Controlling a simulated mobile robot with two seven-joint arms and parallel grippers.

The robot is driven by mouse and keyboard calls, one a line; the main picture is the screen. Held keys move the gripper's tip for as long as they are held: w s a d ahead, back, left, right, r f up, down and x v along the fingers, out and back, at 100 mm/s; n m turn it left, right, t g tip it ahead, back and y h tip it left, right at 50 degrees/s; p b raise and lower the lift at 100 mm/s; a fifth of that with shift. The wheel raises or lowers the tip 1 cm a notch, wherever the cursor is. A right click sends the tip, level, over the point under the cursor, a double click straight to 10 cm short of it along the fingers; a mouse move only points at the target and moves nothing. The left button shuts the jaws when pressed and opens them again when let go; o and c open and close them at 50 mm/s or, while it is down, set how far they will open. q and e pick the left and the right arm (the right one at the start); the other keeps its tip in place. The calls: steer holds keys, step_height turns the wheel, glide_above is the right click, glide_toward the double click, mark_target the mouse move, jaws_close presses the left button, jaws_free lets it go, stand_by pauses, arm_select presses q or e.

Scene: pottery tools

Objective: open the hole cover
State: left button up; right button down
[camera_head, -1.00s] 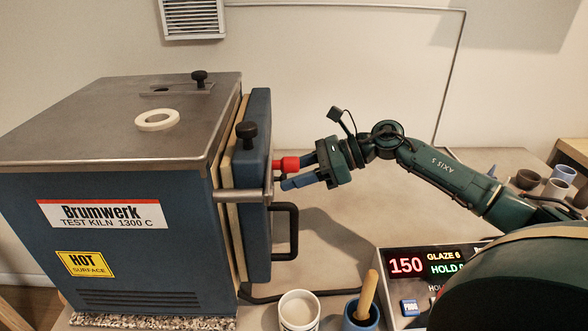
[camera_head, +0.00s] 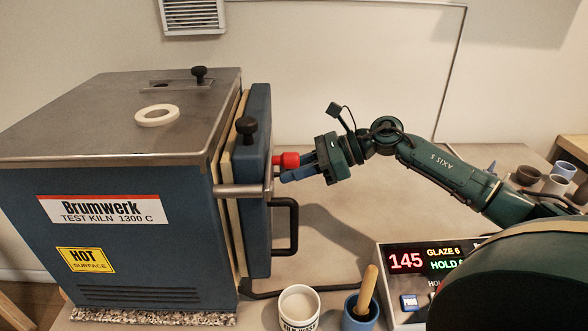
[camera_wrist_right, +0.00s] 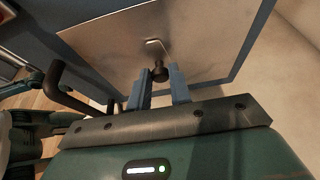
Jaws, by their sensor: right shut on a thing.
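The blue kiln door (camera_head: 258,220) faces right, and my right gripper (camera_head: 300,166) is against its outer face. In the right wrist view, my right gripper (camera_wrist_right: 160,90) has its two blue fingers shut on a small dark knob (camera_wrist_right: 158,73) in front of a bare metal plate (camera_wrist_right: 110,38). A small bright bent piece (camera_wrist_right: 157,43) shows just beyond the knob. The cover behind the knob cannot be told apart clearly, and the head view sees the door face edge-on. A red cylinder (camera_head: 287,160) sticks out from the door beside my fingers.
A black door handle (camera_head: 292,228) sits just below the gripper. A black knob (camera_head: 246,128) is on the door's near side. A white ring (camera_head: 157,115) lies on the kiln top (camera_head: 90,125). A white cup (camera_head: 299,312), a blue pot (camera_head: 360,315) and a controller (camera_head: 420,262) stand in front.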

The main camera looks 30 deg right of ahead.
steer(key=shift+s+a+r+m+g+y, duration=0.2)
steer(key=shift+m+g+y, duration=0.65)
steer(key=shift+m, duration=1.2)
steer(key=shift+s+a+r+m+g+y, duration=0.1)
steer(key=shift+s+r+m+g+y, duration=0.3)
steer(key=shift+m+y, duration=1.2)
steer(key=shift+s+a+r+m+g+y, duration=0.1)
steer(key=shift+m+g+y, duration=0.55)
steer(key=shift+m, duration=1.9)
steer(key=c, duration=1.3)
jaws_free()
steer(key=shift+d, duration=0.1)
